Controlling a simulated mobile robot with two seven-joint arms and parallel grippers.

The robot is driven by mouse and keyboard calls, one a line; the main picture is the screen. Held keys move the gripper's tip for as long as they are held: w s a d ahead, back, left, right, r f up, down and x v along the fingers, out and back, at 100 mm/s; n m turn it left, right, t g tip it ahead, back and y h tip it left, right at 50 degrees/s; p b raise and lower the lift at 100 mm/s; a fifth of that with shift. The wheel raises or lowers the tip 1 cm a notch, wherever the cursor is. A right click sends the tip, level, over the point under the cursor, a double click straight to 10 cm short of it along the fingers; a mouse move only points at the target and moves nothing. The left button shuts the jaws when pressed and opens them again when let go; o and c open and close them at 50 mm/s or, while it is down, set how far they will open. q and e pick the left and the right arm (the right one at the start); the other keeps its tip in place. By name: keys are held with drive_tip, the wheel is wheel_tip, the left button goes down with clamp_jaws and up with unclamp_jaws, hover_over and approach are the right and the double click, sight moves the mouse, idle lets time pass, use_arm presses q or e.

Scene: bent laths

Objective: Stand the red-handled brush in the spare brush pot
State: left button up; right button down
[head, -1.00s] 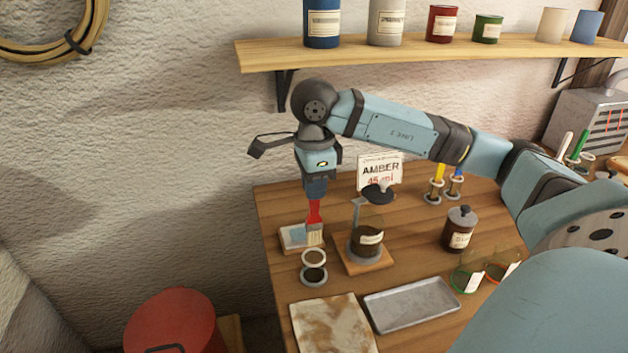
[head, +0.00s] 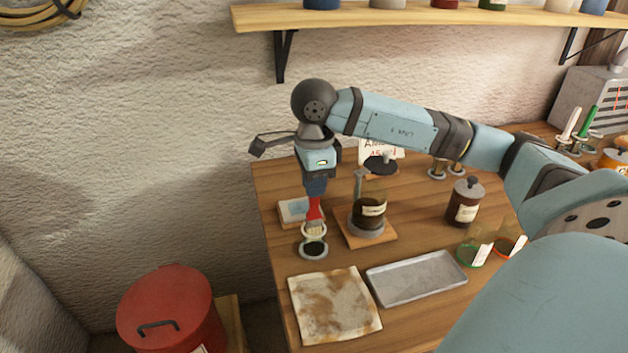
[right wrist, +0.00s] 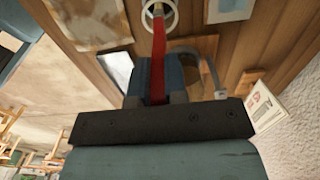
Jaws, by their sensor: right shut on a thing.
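My right gripper (head: 316,186) is shut on the red-handled brush (head: 314,209), which hangs upright with its pale bristles down. The spare brush pot (head: 313,251), a light ring above a dark round base, stands near the table's left edge. The bristles overlap the ring in the head view; I cannot tell how far they are inside it. In the right wrist view the red handle (right wrist: 159,55) runs from the jaws (right wrist: 160,95) toward a round light ring (right wrist: 174,17). The brush's far end is hard to make out there. My left gripper is not in view.
A glass jar of dark liquid (head: 368,215) on a wooden board stands right of the pot. A small white-and-blue block (head: 291,211) lies behind it. A stained cloth (head: 334,305) and metal tray (head: 417,278) lie in front. A red bin (head: 165,305) stands left of the table.

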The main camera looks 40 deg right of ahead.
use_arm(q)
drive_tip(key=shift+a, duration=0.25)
use_arm(e)
drive_tip(key=shift+f, duration=0.1)
drive_tip(key=c, duration=1.1)
unclamp_jaws()
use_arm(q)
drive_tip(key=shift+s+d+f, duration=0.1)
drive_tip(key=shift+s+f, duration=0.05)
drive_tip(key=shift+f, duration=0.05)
use_arm(e)
drive_tip(key=shift+r, duration=0.3)
wheel_tip(320, 180, up, 12)
drive_tip(key=shift+f+p, duration=0.1)
drive_tip(key=shift+p, duration=0.8)
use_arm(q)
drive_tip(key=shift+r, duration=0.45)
use_arm(e)
drive_tip(key=shift+r, duration=0.7)
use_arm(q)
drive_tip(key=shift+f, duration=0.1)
